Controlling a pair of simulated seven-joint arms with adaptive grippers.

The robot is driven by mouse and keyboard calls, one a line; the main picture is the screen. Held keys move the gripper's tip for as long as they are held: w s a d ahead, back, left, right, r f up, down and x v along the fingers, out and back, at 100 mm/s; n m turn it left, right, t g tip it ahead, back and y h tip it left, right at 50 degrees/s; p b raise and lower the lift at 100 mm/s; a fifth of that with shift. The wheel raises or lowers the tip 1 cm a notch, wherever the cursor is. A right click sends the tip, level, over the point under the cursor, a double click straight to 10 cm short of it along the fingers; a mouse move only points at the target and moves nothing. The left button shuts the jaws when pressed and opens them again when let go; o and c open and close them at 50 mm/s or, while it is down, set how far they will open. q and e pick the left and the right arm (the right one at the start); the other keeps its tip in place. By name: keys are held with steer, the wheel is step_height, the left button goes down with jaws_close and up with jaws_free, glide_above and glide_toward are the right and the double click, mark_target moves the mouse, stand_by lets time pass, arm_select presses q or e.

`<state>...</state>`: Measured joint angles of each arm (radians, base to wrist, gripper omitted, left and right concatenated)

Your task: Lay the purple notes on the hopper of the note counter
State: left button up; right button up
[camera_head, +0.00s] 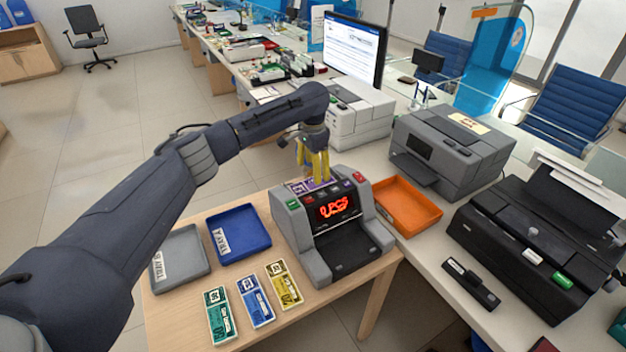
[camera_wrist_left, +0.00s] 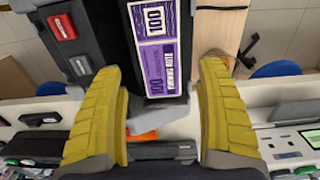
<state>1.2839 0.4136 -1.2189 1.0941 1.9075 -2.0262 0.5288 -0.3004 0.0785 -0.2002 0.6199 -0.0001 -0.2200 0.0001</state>
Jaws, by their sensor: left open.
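The purple notes (camera_head: 311,185) lie on the top rear of the grey and black note counter (camera_head: 348,249), at its hopper, partly hidden behind the front panel. In the left wrist view the purple notes (camera_wrist_left: 158,55), marked 100, lie flat against the counter's dark top (camera_wrist_left: 95,25). My left gripper (camera_head: 314,165) is above the hopper with yellow fingers pointing down. In the wrist view its fingers (camera_wrist_left: 160,75) are spread, one on each side of the notes, with gaps to both. My right gripper is not in view.
Green (camera_head: 220,314), blue (camera_head: 256,300) and yellow notes (camera_head: 284,285) lie in front of the counter. A grey tray (camera_head: 181,253) and a blue tray (camera_head: 240,232) stand left, an orange tray (camera_head: 405,206) right. Printers (camera_head: 452,146) stand further right.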

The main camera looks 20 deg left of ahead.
mark_target(313, 183)
arm_select(q)
step_height(313, 183, up, 6)
steer(key=shift+r, duration=0.2)
stand_by(0.4)
